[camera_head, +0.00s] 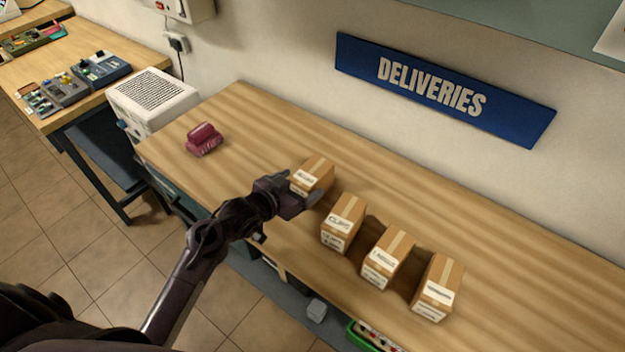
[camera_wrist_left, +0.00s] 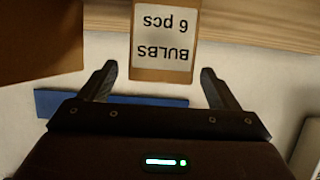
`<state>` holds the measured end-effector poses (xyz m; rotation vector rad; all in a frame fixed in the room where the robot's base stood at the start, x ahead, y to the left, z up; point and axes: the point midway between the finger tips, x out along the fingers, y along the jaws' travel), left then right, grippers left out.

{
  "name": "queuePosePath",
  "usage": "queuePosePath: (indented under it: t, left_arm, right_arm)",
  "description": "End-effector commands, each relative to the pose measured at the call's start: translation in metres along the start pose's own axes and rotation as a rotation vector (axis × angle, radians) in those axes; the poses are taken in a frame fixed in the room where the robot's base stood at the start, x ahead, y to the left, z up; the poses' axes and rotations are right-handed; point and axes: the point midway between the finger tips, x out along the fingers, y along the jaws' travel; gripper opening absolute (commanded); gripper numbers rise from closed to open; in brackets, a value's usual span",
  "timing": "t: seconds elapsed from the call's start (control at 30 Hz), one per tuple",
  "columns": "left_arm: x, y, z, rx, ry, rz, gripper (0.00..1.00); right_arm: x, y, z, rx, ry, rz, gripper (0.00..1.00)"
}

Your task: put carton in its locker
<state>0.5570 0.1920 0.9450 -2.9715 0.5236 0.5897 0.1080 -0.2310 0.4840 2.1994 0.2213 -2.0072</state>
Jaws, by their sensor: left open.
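Several small brown cartons with white labels stand in a row on the wooden bench (camera_head: 250,110). My left gripper (camera_head: 306,194) is at the leftmost carton (camera_head: 318,172). In the left wrist view this carton (camera_wrist_left: 163,72) shows the label "BULBS 6 pcs" upside down, between the two open fingers (camera_wrist_left: 157,82). I cannot tell whether the fingers touch it. The carton beside it (camera_head: 345,222) reads "CLIPS". Two more cartons, one in the middle right (camera_head: 388,257) and one at the right end (camera_head: 438,287), have labels too small to read. No locker is recognisable. My right gripper is not in view.
A dark red object (camera_head: 203,139) lies on the bench's left part. A blue "DELIVERIES" sign (camera_head: 440,90) hangs on the wall behind. The bench behind the cartons is clear.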

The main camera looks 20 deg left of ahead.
Motion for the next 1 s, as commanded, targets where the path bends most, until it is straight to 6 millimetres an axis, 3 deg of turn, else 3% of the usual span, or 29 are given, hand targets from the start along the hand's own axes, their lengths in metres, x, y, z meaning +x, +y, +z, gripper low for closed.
queuePosePath:
  t: [0.4, 0.73, 1.0]
  left_arm:
    - [0.046, 0.000, 0.007, -0.001, 0.000, -0.001, 0.84]
    - [0.051, 0.000, 0.009, 0.001, -0.002, -0.001, 0.84]
    - [0.051, 0.000, 0.009, 0.001, -0.002, -0.001, 0.48]
  right_arm:
    - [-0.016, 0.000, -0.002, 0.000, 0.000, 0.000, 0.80]
    - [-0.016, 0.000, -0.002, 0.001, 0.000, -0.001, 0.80]
    - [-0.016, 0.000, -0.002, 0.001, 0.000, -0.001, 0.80]
